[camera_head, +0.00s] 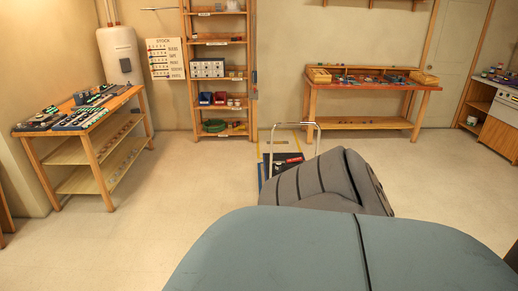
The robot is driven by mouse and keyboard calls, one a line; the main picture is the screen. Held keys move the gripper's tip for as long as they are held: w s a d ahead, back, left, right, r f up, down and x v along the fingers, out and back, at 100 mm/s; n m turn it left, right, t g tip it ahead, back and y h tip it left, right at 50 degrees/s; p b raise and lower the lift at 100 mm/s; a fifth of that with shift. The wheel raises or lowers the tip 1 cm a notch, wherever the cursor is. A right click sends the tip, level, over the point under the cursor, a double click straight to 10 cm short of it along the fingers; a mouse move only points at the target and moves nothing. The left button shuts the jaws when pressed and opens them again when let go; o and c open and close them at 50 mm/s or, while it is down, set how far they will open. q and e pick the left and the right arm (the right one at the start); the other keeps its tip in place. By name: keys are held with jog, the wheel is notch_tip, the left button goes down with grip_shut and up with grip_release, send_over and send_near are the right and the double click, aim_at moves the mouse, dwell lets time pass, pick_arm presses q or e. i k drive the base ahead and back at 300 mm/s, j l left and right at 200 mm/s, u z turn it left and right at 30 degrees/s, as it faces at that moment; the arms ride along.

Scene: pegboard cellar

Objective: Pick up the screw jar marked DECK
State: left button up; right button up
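No jar marked DECK can be made out; any labels are too small to read from here. Small pale jar-like items (234,102) stand on a shelf of the wooden rack at the back, right of a red bin and a blue bin, but I cannot tell what they are. Neither my left nor my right gripper is in view.
A wooden workbench (67,153) with dark trays stands left, another bench (365,123) with yellow bins back right. The open rack (188,60) stands between them. A low trolley with a metal handle (318,138) stands mid-room. The floor (130,230) at left is clear.

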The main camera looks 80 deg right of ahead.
aim_at(278, 167)
jog(key=z, duration=2.75)
jog(key=i+j+u, duration=0.3)
jog(key=i, duration=0.65)
jog(key=i+u, duration=0.3)
jog(key=i, duration=2.35)
jog(key=i+z, duration=0.15)
jog(key=i, duration=0.35)
jog(key=i+j+z, duration=0.1)
jog(key=i, duration=0.4)
jog(key=i+j+z, duration=0.15)
jog(key=i, duration=0.35)
jog(key=i+j+z, duration=0.25)
jog(key=i+z, duration=0.2)
jog(key=i+j+z, duration=0.3)
jog(key=z, duration=0.15)
jog(key=i+j+z, duration=0.4)
jog(key=j, duration=0.15)
jog(key=i+j+z, duration=0.1)
jog(key=j+z, duration=0.35)
